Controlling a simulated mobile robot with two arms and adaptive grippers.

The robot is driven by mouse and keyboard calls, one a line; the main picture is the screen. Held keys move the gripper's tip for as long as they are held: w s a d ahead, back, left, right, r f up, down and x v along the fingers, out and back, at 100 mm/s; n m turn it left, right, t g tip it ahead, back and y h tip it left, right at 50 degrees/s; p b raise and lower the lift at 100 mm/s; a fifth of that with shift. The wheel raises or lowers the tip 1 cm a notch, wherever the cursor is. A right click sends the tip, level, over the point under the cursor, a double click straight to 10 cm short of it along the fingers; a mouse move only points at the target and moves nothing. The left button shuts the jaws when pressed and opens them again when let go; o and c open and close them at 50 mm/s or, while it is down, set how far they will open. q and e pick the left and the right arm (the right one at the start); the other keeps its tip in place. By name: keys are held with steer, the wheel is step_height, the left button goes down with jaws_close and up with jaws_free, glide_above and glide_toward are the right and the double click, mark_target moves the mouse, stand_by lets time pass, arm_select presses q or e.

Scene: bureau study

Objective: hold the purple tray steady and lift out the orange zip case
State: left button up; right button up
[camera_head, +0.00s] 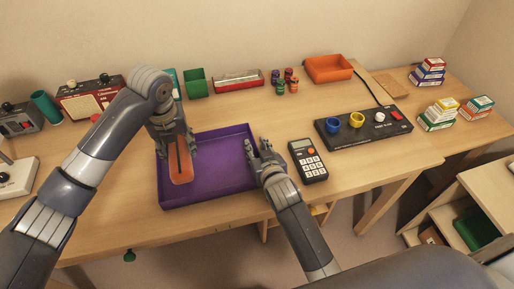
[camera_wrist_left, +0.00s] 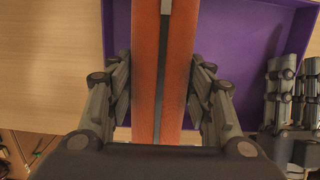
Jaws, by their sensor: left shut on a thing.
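The purple tray (camera_head: 222,165) lies on the desk near its front edge; its floor and far wall also show in the left wrist view (camera_wrist_left: 235,40). My left gripper (camera_head: 172,140) is shut on the orange zip case (camera_head: 181,168), with a finger on each side of it. The long case, with a dark zip line, fills the middle of the left wrist view (camera_wrist_left: 146,70). It is over the left part of the tray; I cannot tell whether its lower end touches the floor. My right gripper (camera_head: 259,146) is at the tray's right wall, its fingers apart.
A black calculator (camera_head: 308,160) lies just right of the tray. Beyond it is a black panel with cups (camera_head: 365,128). A green box (camera_head: 195,83), a red-and-white box (camera_head: 238,80), small figures (camera_head: 285,80) and an orange bin (camera_head: 328,68) stand along the back.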

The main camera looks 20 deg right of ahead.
steer(key=shift+s, duration=0.1)
steer(key=v, duration=1.1)
steer(key=shift+s+r, duration=0.15)
steer(key=shift+s, duration=0.25)
